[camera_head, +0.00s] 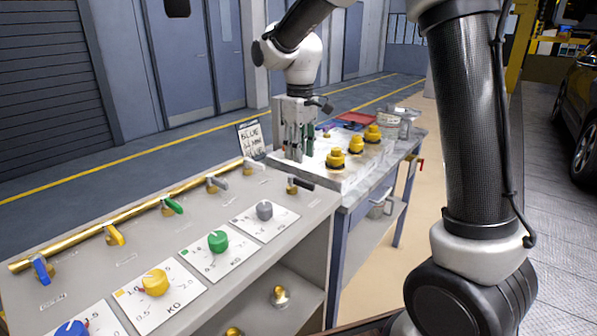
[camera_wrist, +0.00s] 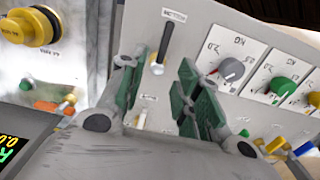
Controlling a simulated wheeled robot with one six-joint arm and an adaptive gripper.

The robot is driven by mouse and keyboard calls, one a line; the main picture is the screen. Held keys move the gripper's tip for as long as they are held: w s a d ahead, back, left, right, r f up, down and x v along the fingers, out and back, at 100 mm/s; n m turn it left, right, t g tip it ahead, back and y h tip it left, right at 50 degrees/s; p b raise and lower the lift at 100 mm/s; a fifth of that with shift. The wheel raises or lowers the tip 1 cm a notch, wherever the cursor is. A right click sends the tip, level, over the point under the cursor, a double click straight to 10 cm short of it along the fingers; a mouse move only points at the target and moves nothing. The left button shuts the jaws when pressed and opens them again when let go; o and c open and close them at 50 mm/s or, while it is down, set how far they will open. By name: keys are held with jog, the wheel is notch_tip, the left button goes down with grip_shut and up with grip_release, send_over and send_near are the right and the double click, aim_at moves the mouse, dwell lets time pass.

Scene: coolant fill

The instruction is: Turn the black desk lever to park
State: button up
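The black desk lever (camera_wrist: 163,43) shows in the wrist view on the grey desk top, beyond and between my gripper's fingers. A small white label lies at its far end and another nearer to me; I cannot read them surely. In the head view the lever (camera_head: 302,186) lies at the right end of the desk, on a brass base. My gripper (camera_wrist: 160,90) is open, with green pads and nothing between them. In the head view my gripper (camera_head: 297,142) hangs above and behind the lever, fingers down. No contact with the lever shows.
Blue (camera_head: 41,269), yellow (camera_head: 115,235), green (camera_head: 173,205) and grey (camera_head: 215,183) valve levers line a brass pipe. Colored dials (camera_head: 218,241) stand in front. A written sign (camera_head: 250,139) stands behind. Yellow-capped fittings (camera_head: 335,158) and a red tray (camera_head: 354,119) sit on the bench to the right.

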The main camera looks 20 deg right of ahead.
aim_at(300, 179)
jog(key=f, duration=0.8)
jog(key=shift+s, duration=0.2)
jog(key=shift+r, duration=0.1)
grip_shut()
